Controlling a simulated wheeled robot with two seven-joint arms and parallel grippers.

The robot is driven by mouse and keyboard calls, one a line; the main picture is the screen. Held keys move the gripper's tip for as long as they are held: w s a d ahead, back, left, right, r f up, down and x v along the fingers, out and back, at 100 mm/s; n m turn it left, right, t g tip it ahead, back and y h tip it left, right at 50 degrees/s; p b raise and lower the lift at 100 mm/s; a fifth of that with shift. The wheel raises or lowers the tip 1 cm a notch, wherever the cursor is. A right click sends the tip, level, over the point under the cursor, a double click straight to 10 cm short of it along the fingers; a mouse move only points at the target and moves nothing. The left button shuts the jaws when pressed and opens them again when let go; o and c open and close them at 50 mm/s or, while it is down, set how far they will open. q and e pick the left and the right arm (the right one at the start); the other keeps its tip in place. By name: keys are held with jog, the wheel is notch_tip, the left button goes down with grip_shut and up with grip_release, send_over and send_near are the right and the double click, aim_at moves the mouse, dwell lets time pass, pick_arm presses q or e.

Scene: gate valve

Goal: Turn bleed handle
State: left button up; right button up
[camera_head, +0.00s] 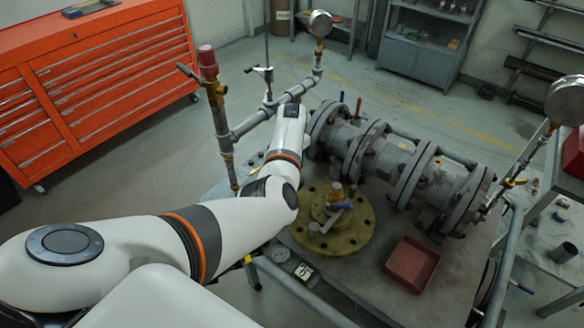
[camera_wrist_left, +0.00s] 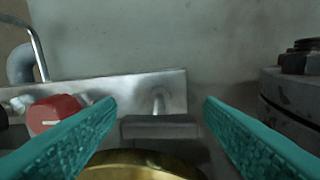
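My left gripper (camera_wrist_left: 160,110) shows two teal fingers spread apart in the left wrist view, with nothing clamped between them. A grey bar-shaped handle (camera_wrist_left: 158,128) on a thin stem lies ahead, between the finger lines; it looks like the bleed handle, but no label shows. A rounded brass part (camera_wrist_left: 142,168) is below it. In the head view my left arm reaches to the grey flanged valve body (camera_head: 397,165), and the fingers are hidden. The bar handle cannot be made out for certain there. My right gripper is not in view.
A red knob (camera_wrist_left: 54,113) is beside the left finger. A dark flange (camera_wrist_left: 290,95) with bolts is at the right. A brass flange (camera_head: 358,238) and a red tray (camera_head: 412,262) are on the bench. A pipe with a red cap (camera_head: 207,62) rises left of my arm.

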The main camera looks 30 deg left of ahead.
pick_arm(q)
notch_tip(320, 180, up, 12)
jog(key=b, duration=0.1)
jog(key=shift+b, duration=0.3)
dwell(0.3)
jog(key=shift+f, duration=0.1)
dwell(0.3)
